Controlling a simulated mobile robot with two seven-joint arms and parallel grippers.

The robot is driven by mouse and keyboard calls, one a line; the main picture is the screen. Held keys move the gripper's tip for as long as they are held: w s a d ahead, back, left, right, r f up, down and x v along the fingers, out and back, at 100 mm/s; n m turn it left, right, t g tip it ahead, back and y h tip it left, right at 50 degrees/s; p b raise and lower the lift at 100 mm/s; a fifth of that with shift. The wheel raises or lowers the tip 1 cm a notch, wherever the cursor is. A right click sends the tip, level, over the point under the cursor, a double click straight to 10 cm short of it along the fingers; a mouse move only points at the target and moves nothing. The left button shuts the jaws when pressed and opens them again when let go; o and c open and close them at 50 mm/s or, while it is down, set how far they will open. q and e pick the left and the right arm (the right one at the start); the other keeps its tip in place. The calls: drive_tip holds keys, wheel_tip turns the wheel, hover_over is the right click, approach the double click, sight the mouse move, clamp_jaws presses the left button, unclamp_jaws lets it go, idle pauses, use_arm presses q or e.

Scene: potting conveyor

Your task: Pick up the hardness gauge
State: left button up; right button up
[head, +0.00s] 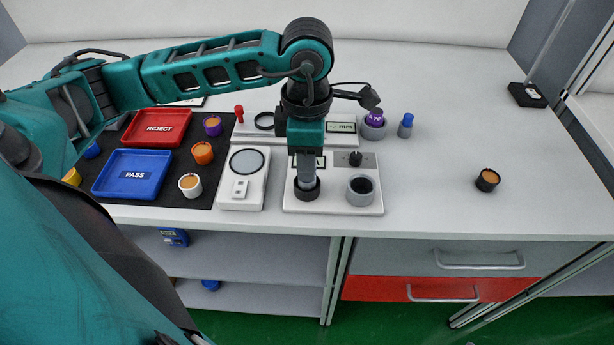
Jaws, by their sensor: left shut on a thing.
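My left gripper (306,153) points down over the left part of a white instrument base (333,202). It is shut on an upright light grey cylindrical body (306,174), which looks like the hardness gauge. The gauge's lower end meets a black round ring or socket (306,193) on the base. I cannot tell whether it is seated or slightly lifted. The gripper hides the gauge's top. My right gripper is not in view.
Left of the base is a white scale (243,191) with a round plate. Further left are a blue PASS tray (138,174), a red REJECT tray (160,128) and several small cups. A small blue-topped object (405,125) and a dark cup (487,180) stand right, amid free table.

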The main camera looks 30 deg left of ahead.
use_arm(q)
clamp_jaws()
drive_tip(key=shift+r, duration=0.15)
drive_tip(key=shift+r, duration=0.65)
wheel_tip(320, 180, up, 18)
drive_tip(key=p, duration=0.2)
drive_tip(key=shift+r, duration=0.25)
drive_tip(key=shift+f, duration=0.1)
idle(0.5)
